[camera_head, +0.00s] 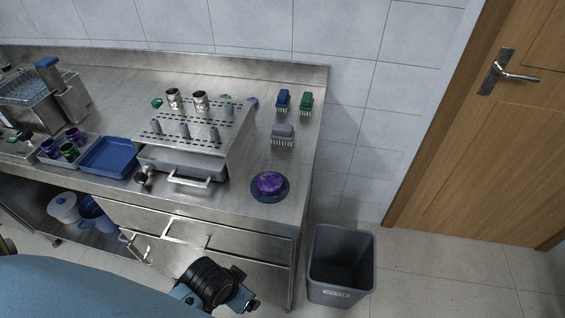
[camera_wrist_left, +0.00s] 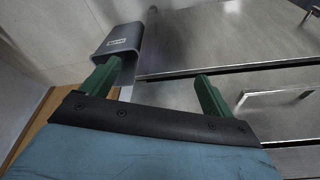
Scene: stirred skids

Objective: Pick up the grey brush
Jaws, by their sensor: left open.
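The grey brush (camera_head: 283,131) stands bristles down on the right part of the steel counter (camera_head: 236,184), in the head view. A blue brush (camera_head: 283,98) and a green brush (camera_head: 306,101) stand behind it. My left gripper (camera_head: 243,300) is low in front of the drawers, below the counter edge and well apart from the grey brush. In the left wrist view its two green fingers (camera_wrist_left: 156,82) are spread with nothing between them. The grey brush does not show in that view. My right gripper is not in view.
A purple round item on a dark blue dish (camera_head: 284,194) sits near the counter's front edge. A perforated steel rack (camera_head: 218,144) stands left of the brush. A grey bin (camera_head: 340,262) stands on the floor at right; it also shows in the wrist view (camera_wrist_left: 118,40).

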